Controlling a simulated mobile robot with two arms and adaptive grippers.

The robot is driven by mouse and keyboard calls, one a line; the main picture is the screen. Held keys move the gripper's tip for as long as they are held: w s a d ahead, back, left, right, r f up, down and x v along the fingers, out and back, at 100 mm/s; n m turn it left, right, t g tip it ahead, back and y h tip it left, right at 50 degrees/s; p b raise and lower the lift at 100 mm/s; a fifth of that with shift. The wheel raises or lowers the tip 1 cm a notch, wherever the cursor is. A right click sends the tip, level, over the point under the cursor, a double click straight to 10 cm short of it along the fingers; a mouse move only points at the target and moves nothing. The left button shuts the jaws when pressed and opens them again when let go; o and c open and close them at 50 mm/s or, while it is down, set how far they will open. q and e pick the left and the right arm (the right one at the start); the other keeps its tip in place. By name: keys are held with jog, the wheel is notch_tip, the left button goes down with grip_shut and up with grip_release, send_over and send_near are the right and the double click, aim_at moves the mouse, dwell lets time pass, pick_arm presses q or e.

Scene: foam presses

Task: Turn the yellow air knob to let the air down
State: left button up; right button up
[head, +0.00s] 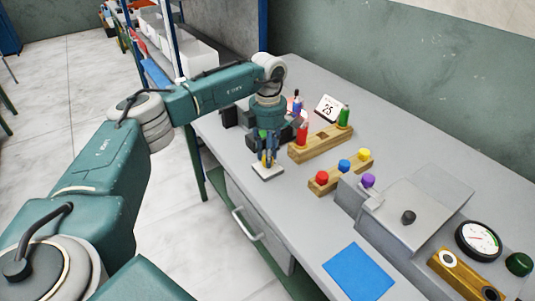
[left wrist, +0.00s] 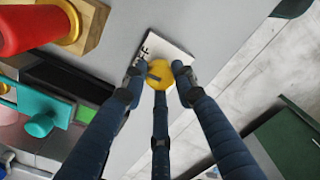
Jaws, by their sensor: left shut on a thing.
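The yellow air knob (left wrist: 160,74) sits on a small white plate (left wrist: 170,48) with dark lettering, partly hidden, near the table's edge. The knob has a dark mark on its top. My left gripper (head: 267,160) points straight down over the plate (head: 267,173) in the head view. In the left wrist view its dark blue fingers (left wrist: 155,88) close around the knob, one on each side and one in front. It is shut on the knob. The fingers mostly hide the knob in the head view. My right gripper is not in view.
A wooden block with red, blue and yellow knobs (head: 343,166) stands to the right. A grey press (head: 415,213), a gauge (head: 478,240) and a blue mat (head: 358,272) lie further right.

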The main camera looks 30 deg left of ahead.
pick_arm(q)
jog(key=shift+w+r+m, duration=0.15)
jog(key=shift+m, duration=0.45)
jog(key=o, duration=1.2)
jog(key=shift+d, duration=0.1)
jog(key=shift+c, duration=0.2)
notch_tip(320, 180, up, 12)
